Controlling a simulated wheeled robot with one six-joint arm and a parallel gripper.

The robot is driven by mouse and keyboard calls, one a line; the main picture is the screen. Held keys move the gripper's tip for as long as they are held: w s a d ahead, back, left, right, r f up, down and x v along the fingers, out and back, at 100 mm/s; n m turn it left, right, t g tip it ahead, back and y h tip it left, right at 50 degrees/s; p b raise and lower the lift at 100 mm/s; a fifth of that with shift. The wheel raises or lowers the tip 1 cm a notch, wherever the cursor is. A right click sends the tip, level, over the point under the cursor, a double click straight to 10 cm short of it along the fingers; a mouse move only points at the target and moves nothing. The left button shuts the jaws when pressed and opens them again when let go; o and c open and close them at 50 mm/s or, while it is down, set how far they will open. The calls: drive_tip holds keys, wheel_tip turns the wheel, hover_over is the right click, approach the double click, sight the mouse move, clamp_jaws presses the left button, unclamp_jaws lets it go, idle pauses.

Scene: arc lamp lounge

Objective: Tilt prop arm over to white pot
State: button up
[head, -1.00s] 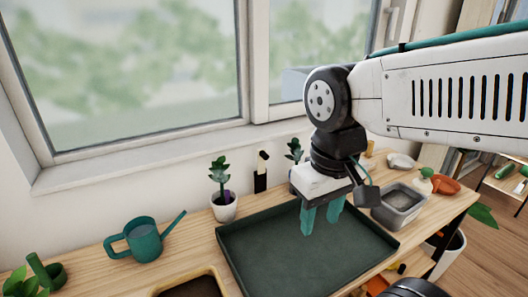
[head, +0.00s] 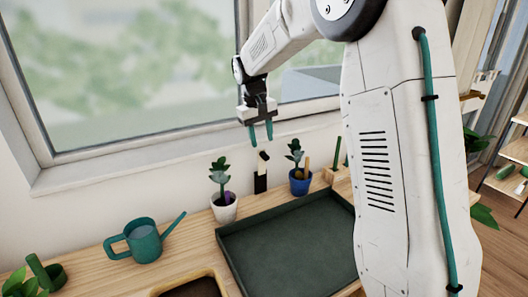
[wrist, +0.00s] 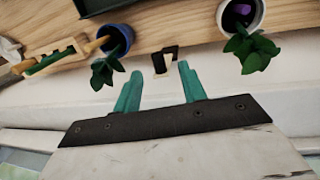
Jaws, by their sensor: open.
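The prop arm (head: 260,183), a dark upright piece with a pale part and a black tip, stands at the back of the table between two potted plants. The white pot (head: 224,212) with a green plant and a purple tag is to its left; it also shows in the wrist view (wrist: 258,22) at top right. My gripper (head: 261,140) is open and empty, with teal fingers pointing down above the prop arm. In the wrist view the prop arm (wrist: 170,58) appears between and just beyond the fingertips (wrist: 159,70). It is apart from the white pot.
A blue pot (head: 300,184) with a plant stands right of the prop arm. A dark green tray (head: 285,255) lies in front. A teal watering can (head: 145,242) is at left. The window wall (head: 130,165) is close behind; my arm hides the table's right side.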

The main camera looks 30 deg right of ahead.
sight(264, 154)
drive_tip(key=f, duration=0.2)
drive_tip(key=d+f, duration=0.1)
drive_tip(key=f, duration=0.1)
drive_tip(key=w+f, duration=0.1)
drive_tip(key=f, duration=0.1)
drive_tip(key=shift+d+f, duration=0.1)
drive_tip(key=shift+d, duration=0.15)
clamp_jaws()
